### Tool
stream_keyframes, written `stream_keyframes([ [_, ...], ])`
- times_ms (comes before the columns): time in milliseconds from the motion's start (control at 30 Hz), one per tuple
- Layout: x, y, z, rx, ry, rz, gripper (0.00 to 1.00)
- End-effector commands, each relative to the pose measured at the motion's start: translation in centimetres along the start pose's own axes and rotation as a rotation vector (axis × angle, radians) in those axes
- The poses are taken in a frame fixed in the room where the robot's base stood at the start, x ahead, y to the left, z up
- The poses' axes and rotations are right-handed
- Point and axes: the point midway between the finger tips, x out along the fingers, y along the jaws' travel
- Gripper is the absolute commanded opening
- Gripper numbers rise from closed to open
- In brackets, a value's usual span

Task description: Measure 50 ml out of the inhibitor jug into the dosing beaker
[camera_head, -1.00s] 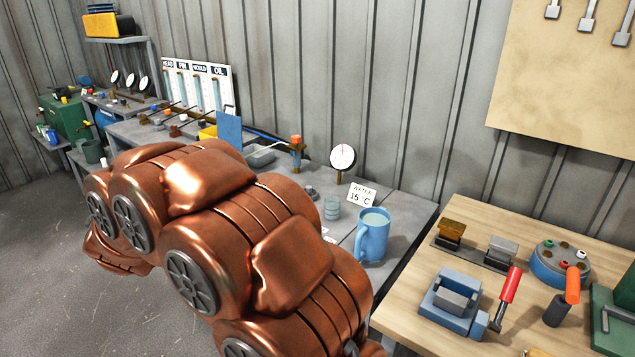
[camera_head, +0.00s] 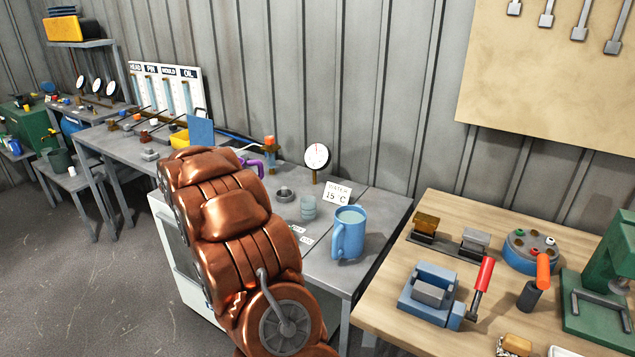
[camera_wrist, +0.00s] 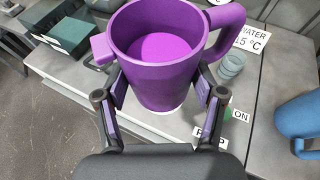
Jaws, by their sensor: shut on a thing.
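A purple jug (camera_wrist: 150,72) with a handle at right and a spout at left fills the middle of the wrist view, with purple liquid inside. My gripper (camera_wrist: 160,92) is shut on its sides, and the jug looks upright. In the head view only a purple handle part (camera_head: 256,166) shows behind my arm; my gripper is hidden there. A small clear ribbed beaker (camera_head: 308,208) stands on the grey bench, left of the blue mug. It also shows in the wrist view (camera_wrist: 231,66), to the right of the jug and apart from it.
A blue mug (camera_head: 349,233) of liquid and a "WATER 15 °C" sign (camera_head: 337,194) stand near the beaker. A round dial (camera_head: 316,157) and a grey ring (camera_head: 285,195) are behind. The wooden bench (camera_head: 385,318) at right holds tools and fixtures.

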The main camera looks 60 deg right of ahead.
Motion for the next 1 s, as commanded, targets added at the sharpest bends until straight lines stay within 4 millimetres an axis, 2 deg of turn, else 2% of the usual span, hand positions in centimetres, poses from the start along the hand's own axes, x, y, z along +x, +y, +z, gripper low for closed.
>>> stream_keyframes([
  [33,1.5,-1.5,0.1,0.013,0.001,-0.031,0.19],
  [200,5.6,-6.0,0.1,0.048,0.006,-0.119,0.19],
  [600,13.5,-17.4,-0.8,0.134,0.020,-0.311,0.19],
  [800,15.8,-21.8,-1.7,0.165,0.030,-0.377,0.19],
  [1000,16.7,-23.8,-2.0,0.177,0.031,-0.406,0.19],
])
